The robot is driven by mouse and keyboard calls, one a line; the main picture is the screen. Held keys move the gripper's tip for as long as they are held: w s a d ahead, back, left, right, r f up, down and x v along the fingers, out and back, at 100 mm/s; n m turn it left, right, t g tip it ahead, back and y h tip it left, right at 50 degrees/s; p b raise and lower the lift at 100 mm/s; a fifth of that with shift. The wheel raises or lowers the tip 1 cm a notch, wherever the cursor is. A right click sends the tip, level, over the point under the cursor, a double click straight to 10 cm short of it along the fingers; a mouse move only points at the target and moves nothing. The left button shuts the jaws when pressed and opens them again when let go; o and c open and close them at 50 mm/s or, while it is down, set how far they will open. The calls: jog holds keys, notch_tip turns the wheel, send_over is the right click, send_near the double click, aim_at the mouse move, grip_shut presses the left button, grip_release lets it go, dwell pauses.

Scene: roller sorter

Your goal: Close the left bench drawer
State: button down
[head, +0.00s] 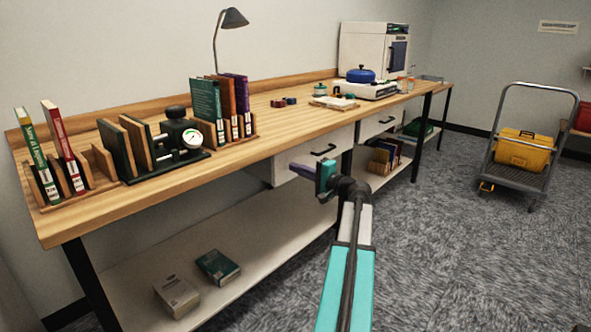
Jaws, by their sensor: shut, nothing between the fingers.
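The left bench drawer (337,136) has a white front and a dark bar handle (323,150). It sits under the bench top near the middle of the head view. Its front stands close below the bench edge; I cannot tell whether a small gap is left behind it. My gripper (292,166) is shut and empty, its fingers pointing left across the lower part of the drawer front. The gripper and wrist hide part of the drawer's lower edge. I cannot tell whether the fingers touch the front.
The wooden bench (262,139) carries books in racks, a gauge device (182,135), a lamp (233,19) and a blue pot (361,74). A right drawer (372,129) is beyond. A lower shelf (235,240) holds books. Carpet is clear toward the cart (520,179).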

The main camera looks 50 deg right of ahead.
jog(key=s+a+p, duration=0.1)
jog(key=s+p, duration=0.1)
jog(key=s, duration=1)
jog(key=shift+s+f, duration=0.15)
jog(key=shift+s, duration=0.05)
